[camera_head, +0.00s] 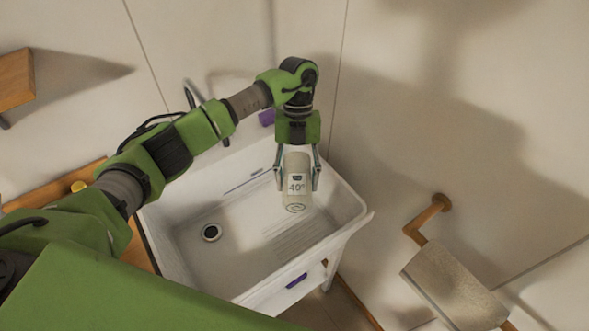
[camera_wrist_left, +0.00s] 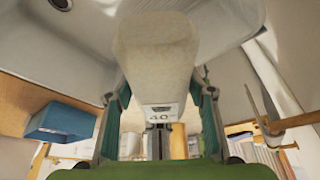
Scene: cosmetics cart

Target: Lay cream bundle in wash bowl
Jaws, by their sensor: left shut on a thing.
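The cream bundle (camera_head: 297,172) is a rolled, pale piece with a "40°" label and a spiral end facing the head camera. My left gripper (camera_head: 298,180) is shut on it, one finger on each side. The bundle is held over the right part of the white wash bowl (camera_head: 180,262); how high above the bottom I cannot tell. In the left wrist view the bundle (camera_wrist_left: 155,60) fills the space between the fingers. The bowl is a rectangular basin with a dark drain and ribbed slope, and no other thing shows inside it. My right gripper is not in view.
A faucet (camera_head: 189,95) stands behind the bowl at the left, near my left arm. A purple item (camera_head: 267,118) is at the bowl's back edge. A wooden wall bracket (camera_head: 428,217) and a grey-topped piece (camera_head: 455,285) are at the right. A wooden counter (camera_head: 50,185) borders the left.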

